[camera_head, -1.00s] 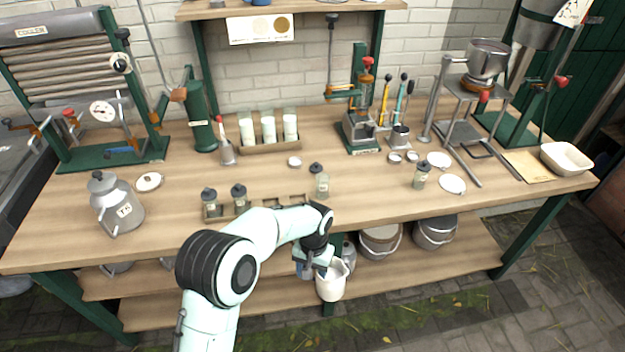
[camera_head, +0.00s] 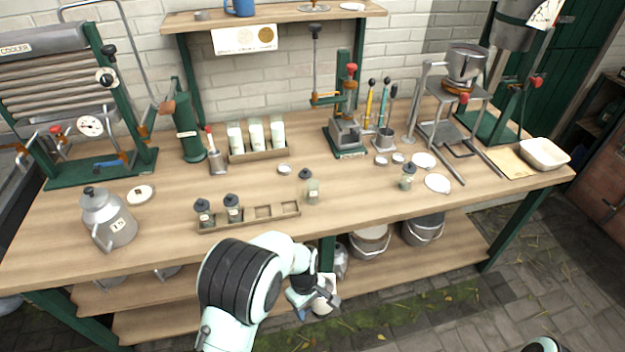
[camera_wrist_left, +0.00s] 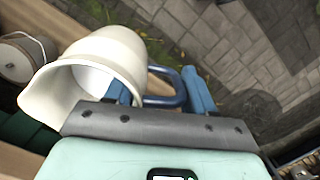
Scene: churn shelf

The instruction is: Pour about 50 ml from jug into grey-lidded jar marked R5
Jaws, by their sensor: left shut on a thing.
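My left gripper (camera_head: 316,293) is shut on the handle of a white jug (camera_head: 323,307), in front of the bench and below its top edge. In the left wrist view the fingers (camera_wrist_left: 160,92) sit around the blue handle, and the cream-white jug (camera_wrist_left: 85,70) has its spout to the left; its contents are hidden. Dark-lidded glass jars stand on the bench: two in a wooden rack (camera_head: 250,217), one jar (camera_head: 311,190) right of it, and another jar (camera_head: 407,178) farther right. Their labels are too small to read, so I cannot tell which is R5. My right gripper is not in view.
A metal can (camera_head: 108,220) stands at the left, near a cooler (camera_head: 60,85). A tray of white-filled glasses (camera_head: 258,152) and a press (camera_head: 347,130) stand behind. White discs (camera_head: 437,184) lie at the right. Pails (camera_head: 370,243) sit on the lower shelf. The bench's front edge is mostly clear.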

